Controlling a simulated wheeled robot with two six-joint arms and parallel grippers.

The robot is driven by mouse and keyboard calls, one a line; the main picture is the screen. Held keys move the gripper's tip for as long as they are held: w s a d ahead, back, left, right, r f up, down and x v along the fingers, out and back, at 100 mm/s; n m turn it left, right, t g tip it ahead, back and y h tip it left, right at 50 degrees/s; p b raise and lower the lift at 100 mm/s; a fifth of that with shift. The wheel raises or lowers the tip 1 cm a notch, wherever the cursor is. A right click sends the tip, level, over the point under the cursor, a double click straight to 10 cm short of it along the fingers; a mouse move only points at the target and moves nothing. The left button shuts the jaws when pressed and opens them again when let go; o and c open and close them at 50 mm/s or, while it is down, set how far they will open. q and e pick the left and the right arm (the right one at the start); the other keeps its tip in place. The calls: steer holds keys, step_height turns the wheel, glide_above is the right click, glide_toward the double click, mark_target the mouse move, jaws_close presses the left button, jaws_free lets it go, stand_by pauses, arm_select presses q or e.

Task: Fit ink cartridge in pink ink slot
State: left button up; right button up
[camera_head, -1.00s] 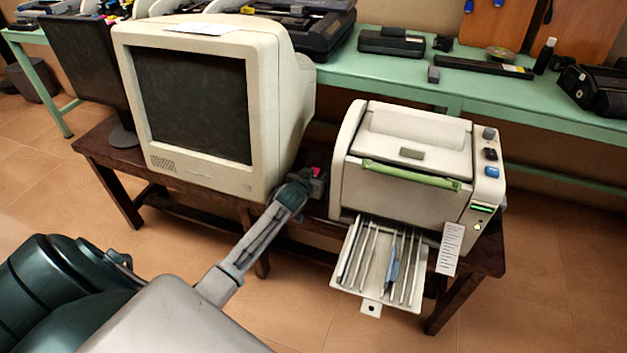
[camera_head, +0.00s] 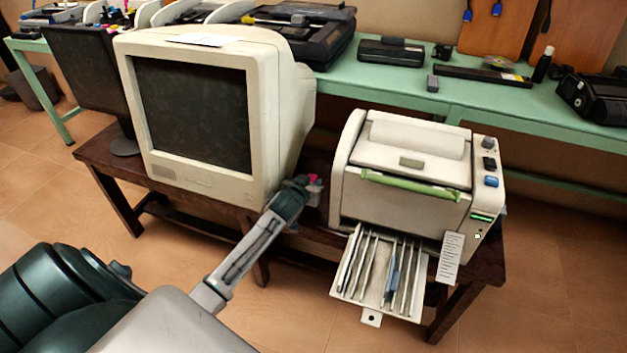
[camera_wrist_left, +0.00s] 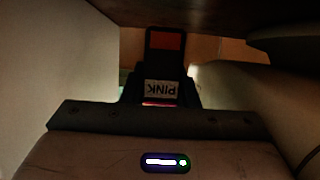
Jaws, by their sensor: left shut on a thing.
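My left gripper (camera_head: 302,186) reaches into the gap between the old monitor and the printer, above the dark wooden table. It is shut on a small ink cartridge, of which only a pink bit (camera_head: 313,178) shows in the head view. In the left wrist view the cartridge (camera_wrist_left: 165,72) is a black block with a red-orange patch and a white label reading PINK, upside down. The printer (camera_head: 415,150) is cream with a green handle and a pulled-out tray (camera_head: 342,284) below. I cannot make out a pink ink slot. My right gripper is not in view.
The bulky cream monitor (camera_head: 220,60) stands close left of my left gripper. The dark wooden table (camera_head: 95,155) carries it and the printer. A green bench (camera_head: 390,90) with several devices runs behind. The tiled floor (camera_head: 560,290) at right is clear.

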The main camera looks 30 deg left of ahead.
arm_select(q)
steer(key=s+d, duration=0.3)
steer(key=s, duration=1.2)
steer(key=shift+d, duration=0.25)
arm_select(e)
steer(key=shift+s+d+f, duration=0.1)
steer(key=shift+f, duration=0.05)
arm_select(q)
steer(key=shift+r, duration=0.1)
